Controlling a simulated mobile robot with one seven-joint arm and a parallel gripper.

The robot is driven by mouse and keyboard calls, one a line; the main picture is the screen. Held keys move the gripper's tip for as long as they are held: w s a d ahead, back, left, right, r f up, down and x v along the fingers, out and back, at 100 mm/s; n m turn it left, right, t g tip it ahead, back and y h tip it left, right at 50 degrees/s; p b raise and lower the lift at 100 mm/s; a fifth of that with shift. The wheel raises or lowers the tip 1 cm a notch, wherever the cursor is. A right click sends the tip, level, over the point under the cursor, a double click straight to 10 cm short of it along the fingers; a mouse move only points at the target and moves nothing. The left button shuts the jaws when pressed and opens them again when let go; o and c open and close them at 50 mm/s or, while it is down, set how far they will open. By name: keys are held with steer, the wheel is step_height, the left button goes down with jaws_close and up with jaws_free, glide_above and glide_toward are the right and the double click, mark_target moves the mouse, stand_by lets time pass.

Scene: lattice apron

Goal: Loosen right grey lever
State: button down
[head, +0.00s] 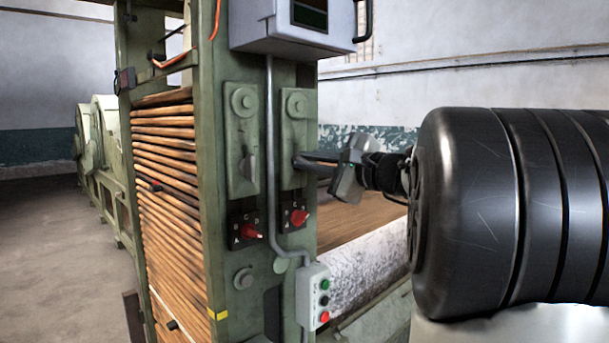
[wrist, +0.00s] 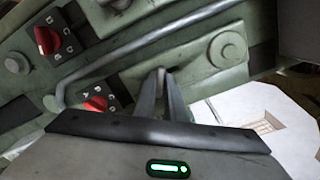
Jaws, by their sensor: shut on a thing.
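The right grey lever is on the right green plate (head: 293,125) of the machine's post. My gripper (head: 301,160) reaches in from the right and is shut on this lever, with its fingertips close to the plate. The fingers hide most of the lever in the head view. In the wrist view my gripper (wrist: 161,72) has its narrow fingers converging at the plate (wrist: 195,68), and little of the lever shows. The left grey lever (head: 249,167) hangs roughly upright on the left plate (head: 240,125), apart from my gripper.
Red rotary switches (head: 249,231) (head: 299,216) sit below the plates. A grey conduit (head: 270,130) runs down between the plates to a button box (head: 313,296). A grey control box (head: 292,25) overhangs above. Stacked brown slats (head: 165,190) fill the left side.

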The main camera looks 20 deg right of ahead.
steer(key=shift+n, duration=0.3)
steer(key=c, duration=1.8)
jaws_free()
steer(key=v, duration=1.7)
steer(key=shift+s+d, duration=0.1)
steer(key=shift+s, duration=0.1)
